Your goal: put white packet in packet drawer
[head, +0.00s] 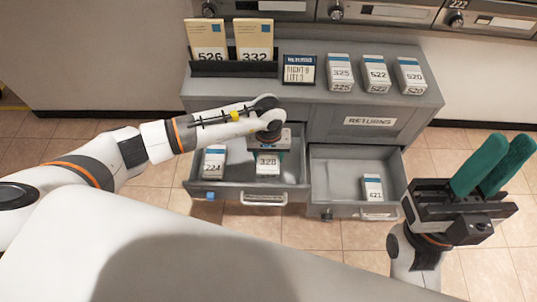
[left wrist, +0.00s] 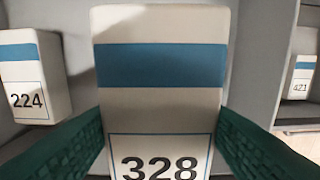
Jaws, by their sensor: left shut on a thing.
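My left gripper (left wrist: 160,140) is shut on the white packet 328 (left wrist: 160,110), with a green finger on each side of it. In the head view this packet (head: 267,163) shows below my left wrist, upright and within the outline of the open left drawer (head: 245,187). I cannot tell whether it touches the drawer floor. White packet 224 (head: 213,162) stands to its left in that drawer. White packet 421 (head: 372,187) stands in the open right drawer (head: 335,165). My right gripper (head: 492,165) is empty and open at the right, away from the drawers.
On the grey cabinet top, white packets 325 (head: 340,72), 522 (head: 375,74) and 520 (head: 409,75) stand in a row. A dark sign (head: 299,70) and a rack (head: 235,68) with yellowish envelopes 526 and 332 are left of them. A RETURNS label (head: 370,121) marks the cabinet front.

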